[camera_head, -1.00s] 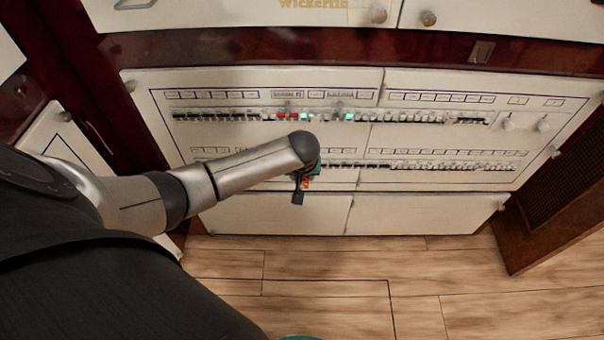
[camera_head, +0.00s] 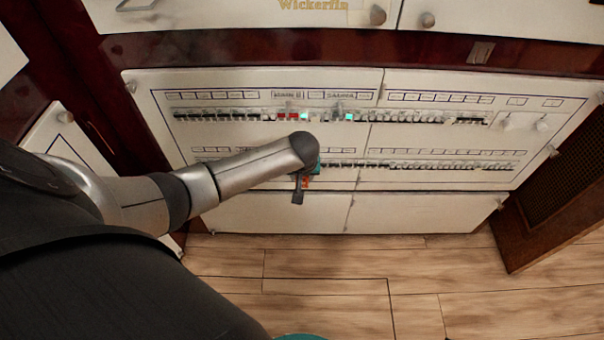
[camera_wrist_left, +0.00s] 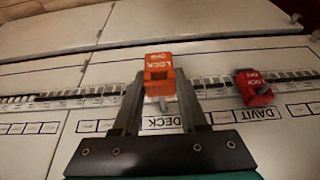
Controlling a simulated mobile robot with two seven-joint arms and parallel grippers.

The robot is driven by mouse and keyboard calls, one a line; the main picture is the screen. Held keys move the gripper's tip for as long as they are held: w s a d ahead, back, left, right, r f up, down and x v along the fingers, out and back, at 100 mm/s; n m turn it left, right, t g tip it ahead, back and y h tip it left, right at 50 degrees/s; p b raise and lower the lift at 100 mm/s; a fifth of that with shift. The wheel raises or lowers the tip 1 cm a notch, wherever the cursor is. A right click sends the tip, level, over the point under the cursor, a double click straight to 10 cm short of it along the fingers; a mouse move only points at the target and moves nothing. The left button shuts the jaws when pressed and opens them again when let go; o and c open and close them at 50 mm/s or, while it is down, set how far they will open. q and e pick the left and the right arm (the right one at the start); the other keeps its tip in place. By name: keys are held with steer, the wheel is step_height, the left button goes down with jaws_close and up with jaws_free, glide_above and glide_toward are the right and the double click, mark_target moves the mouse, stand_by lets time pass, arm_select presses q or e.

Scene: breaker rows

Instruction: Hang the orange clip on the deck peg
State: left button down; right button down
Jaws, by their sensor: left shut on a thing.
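The orange clip (camera_wrist_left: 158,70) is between the fingertips of my left gripper (camera_wrist_left: 160,88) in the wrist view. The gripper is shut on it and holds it in front of the lower breaker row. A short pale peg (camera_wrist_left: 163,104) shows just below the clip, above the upside-down DECK label (camera_wrist_left: 163,123). I cannot tell whether clip and peg touch. My right gripper is not seen.
A red lock clip (camera_wrist_left: 253,88) sits close to the right of my gripper in the wrist view, by the DAVIT label (camera_wrist_left: 257,113). Breaker switches (camera_head: 440,166) line the white panel. The wooden floor (camera_head: 330,270) is clear.

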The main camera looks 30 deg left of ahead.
arm_select(q)
steer(key=shift+w+a+b, duration=0.45)
steer(key=shift+w+a, duration=0.1)
steer(key=shift+w, duration=0.3)
steer(key=shift+w+a+b, duration=0.45)
steer(key=shift+w+a, duration=0.05)
steer(key=shift+w, duration=0.35)
steer(key=shift+c, duration=1.8)
jaws_free()
